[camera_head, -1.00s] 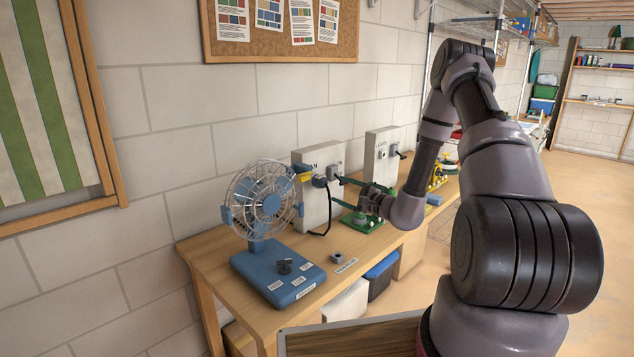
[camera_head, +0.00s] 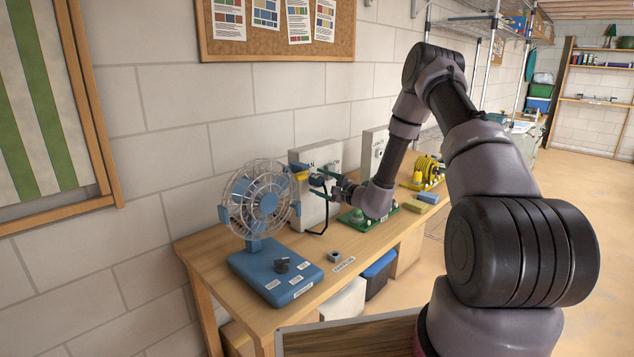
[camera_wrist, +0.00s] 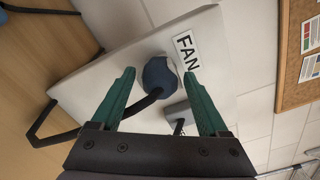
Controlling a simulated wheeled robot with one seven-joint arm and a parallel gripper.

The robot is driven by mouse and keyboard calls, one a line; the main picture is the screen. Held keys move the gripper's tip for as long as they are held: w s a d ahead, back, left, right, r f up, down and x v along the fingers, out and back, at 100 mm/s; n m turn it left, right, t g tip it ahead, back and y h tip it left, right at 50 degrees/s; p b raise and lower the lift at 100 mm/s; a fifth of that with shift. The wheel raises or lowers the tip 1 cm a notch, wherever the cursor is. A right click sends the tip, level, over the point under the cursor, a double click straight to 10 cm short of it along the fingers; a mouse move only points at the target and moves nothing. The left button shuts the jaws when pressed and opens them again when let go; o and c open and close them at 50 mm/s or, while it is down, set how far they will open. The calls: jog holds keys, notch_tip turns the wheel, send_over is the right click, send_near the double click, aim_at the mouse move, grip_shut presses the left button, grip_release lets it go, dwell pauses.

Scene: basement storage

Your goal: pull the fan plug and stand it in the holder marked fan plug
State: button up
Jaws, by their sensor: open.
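The fan plug (camera_head: 317,181) is a dark blue, rounded plug on the white FAN-marked outlet box (camera_head: 305,211). It is also in the wrist view (camera_wrist: 158,76), seated against the box face beside the FAN label (camera_wrist: 186,52), with a black cord running off it. My gripper (camera_head: 318,184) is open, its green fingers reaching toward the box on either side of the plug; the wrist view shows a gap by each finger. The small grey holder (camera_head: 334,257) stands empty at the table's front edge, by a white label (camera_head: 344,264) too small to read.
The blue desk fan (camera_head: 262,200) stands on the table (camera_head: 210,250) left of the box. A grey switch (camera_wrist: 177,112) sits close by the plug. A second white box (camera_head: 374,150), a green base (camera_head: 357,219) and a yellow reel (camera_head: 427,168) stand to the right.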

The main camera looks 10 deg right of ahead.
aim_at(322, 183)
grip_shut()
jog(key=shift+s+d, duration=0.45)
jog(key=shift+s, duration=0.15)
dwell(0.6)
jog(key=shift+v, duration=1.2)
